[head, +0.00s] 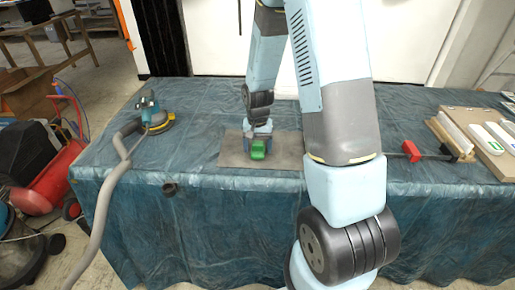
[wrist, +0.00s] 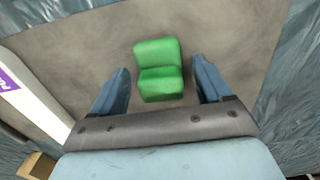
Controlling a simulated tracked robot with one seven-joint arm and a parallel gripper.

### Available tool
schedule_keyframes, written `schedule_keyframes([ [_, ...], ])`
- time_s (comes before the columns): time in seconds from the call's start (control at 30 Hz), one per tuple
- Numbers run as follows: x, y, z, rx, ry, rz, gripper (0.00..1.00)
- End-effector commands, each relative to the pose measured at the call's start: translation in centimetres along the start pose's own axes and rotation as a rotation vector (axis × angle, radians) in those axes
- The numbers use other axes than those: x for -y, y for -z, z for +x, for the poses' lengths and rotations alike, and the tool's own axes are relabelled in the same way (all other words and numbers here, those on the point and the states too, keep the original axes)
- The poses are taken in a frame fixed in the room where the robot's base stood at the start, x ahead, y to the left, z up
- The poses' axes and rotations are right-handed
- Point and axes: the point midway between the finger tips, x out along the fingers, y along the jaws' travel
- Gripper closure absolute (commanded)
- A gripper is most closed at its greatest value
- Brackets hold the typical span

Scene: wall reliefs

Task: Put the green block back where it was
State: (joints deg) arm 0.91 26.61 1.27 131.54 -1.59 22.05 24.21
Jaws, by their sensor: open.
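The green block (head: 258,149) lies on a flat grey-brown board (head: 233,152) on the table. In the wrist view the green block (wrist: 160,71) has a stepped shape and sits on the bare board (wrist: 90,45). My gripper (wrist: 161,82) is open, with one blue finger on each side of the block. A gap shows between the block and each finger, so neither appears to touch it. In the head view my gripper (head: 259,145) is low over the board, just behind the block, and partly hides the board.
A blue cloth covers the table (head: 200,110). A sander (head: 153,118) with a grey hose stands at the left. A red-and-black clamp (head: 411,151) and a wooden tray with white pieces (head: 489,137) lie at the right. The cloth around the board is mostly clear.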

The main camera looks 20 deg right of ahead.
Motion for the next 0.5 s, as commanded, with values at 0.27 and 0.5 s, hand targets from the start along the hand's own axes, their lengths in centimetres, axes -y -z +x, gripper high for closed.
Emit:
schedule_keyframes([
  [0.27, 0.1, 0.1, -4.3, -0.005, 0.002, 0.001, 0.22],
  [0.5, 0.1, 0.1, -8.3, -0.005, 0.002, -0.001, 0.22],
])
